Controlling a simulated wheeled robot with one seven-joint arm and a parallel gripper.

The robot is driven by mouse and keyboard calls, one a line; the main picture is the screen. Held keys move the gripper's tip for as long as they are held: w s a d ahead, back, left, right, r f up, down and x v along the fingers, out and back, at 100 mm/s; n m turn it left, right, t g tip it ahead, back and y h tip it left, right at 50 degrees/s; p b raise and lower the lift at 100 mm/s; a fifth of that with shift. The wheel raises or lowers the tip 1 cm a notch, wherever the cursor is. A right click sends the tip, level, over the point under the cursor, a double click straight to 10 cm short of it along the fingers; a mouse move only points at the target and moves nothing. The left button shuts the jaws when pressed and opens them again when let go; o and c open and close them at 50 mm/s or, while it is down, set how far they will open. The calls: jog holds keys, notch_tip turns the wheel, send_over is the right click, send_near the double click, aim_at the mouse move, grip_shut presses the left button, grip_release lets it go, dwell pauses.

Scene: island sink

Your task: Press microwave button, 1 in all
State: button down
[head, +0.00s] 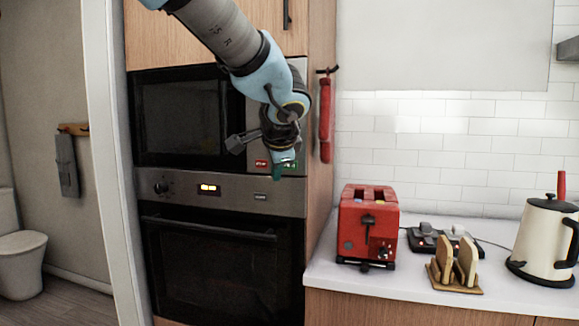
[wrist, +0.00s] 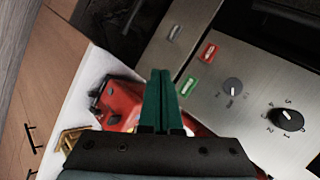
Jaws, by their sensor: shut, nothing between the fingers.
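The microwave (head: 180,118) is built into a tall wooden cabinet, with a dark door and a steel control panel on its right. A red button (head: 261,163) and a green button (head: 288,165) sit low on that panel. The wrist view shows the red button (wrist: 208,52), the green button (wrist: 187,86) and two dark knobs, one of them large (wrist: 289,120). My gripper (head: 276,173) is in front of the panel's lower part, its green fingers shut and empty. In the wrist view the fingertips (wrist: 160,73) appear just left of the green button; I cannot tell whether they touch the panel.
An oven (head: 215,262) sits below the microwave. Right of the cabinet, a counter (head: 335,277) holds a red toaster (head: 357,222), a toast rack (head: 455,284) and a cream kettle (head: 546,235). A red item (head: 326,120) hangs on the cabinet side.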

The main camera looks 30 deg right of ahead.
jog(key=w+d+p, duration=0.1)
jog(key=w+d, duration=0.4)
jog(key=w, duration=0.1)
jog(key=shift+d+p, duration=0.3)
jog(key=shift+w+d, duration=0.1)
jog(key=shift+w, duration=0.1)
dwell(1.8)
jog(key=shift+w+d, duration=0.2)
